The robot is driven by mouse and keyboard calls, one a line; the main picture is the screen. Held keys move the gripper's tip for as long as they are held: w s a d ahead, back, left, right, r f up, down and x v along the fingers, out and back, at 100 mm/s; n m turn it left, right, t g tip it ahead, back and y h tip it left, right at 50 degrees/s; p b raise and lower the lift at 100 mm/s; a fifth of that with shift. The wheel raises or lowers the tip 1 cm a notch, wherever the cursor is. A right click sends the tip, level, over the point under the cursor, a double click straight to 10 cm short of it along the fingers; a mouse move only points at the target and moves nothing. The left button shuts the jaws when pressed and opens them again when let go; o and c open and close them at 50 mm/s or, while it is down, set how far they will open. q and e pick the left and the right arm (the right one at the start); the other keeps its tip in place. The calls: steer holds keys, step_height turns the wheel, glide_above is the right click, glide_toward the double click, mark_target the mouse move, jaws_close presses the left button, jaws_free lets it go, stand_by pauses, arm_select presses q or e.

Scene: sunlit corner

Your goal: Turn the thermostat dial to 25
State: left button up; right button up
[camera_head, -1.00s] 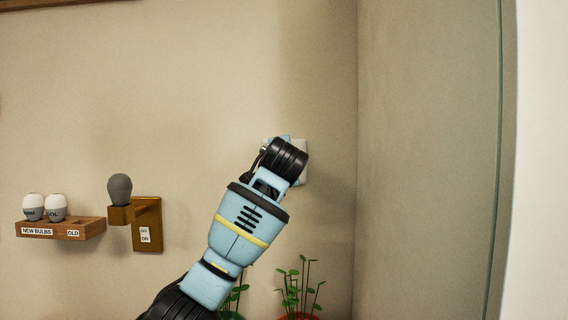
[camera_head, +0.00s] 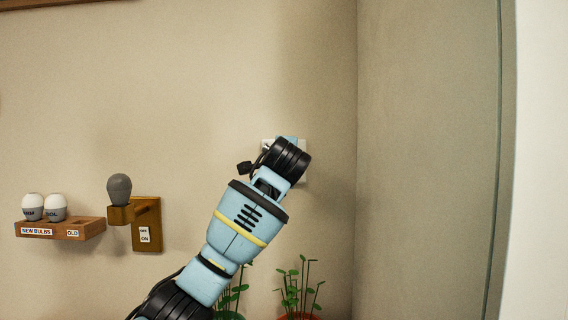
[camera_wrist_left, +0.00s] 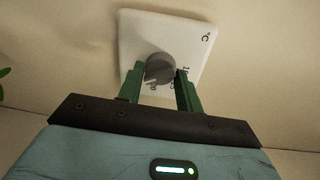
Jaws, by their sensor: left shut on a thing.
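The thermostat is a white square plate (camera_wrist_left: 134,28) on the wall with a round grey dial (camera_wrist_left: 160,68) at its middle. It also shows in the head view as a white plate (camera_head: 303,175), mostly hidden behind my left arm. My left gripper (camera_wrist_left: 161,82) has its two green fingers on either side of the dial and is shut on it. A "°C" mark and part of a few numbers show on the plate; the dial's setting cannot be read. My right gripper is not in view.
A wooden shelf (camera_head: 88,233) with two bulbs labelled new stands on the left wall. Beside it is a wooden lamp mount (camera_head: 150,215) with a grey bulb (camera_head: 119,188). Potted plants (camera_head: 300,290) stand below the thermostat. The wall corner is to its right.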

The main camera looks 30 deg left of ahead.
arm_select(q)
steer(key=o, duration=1)
steer(key=shift+v, duration=3.9)
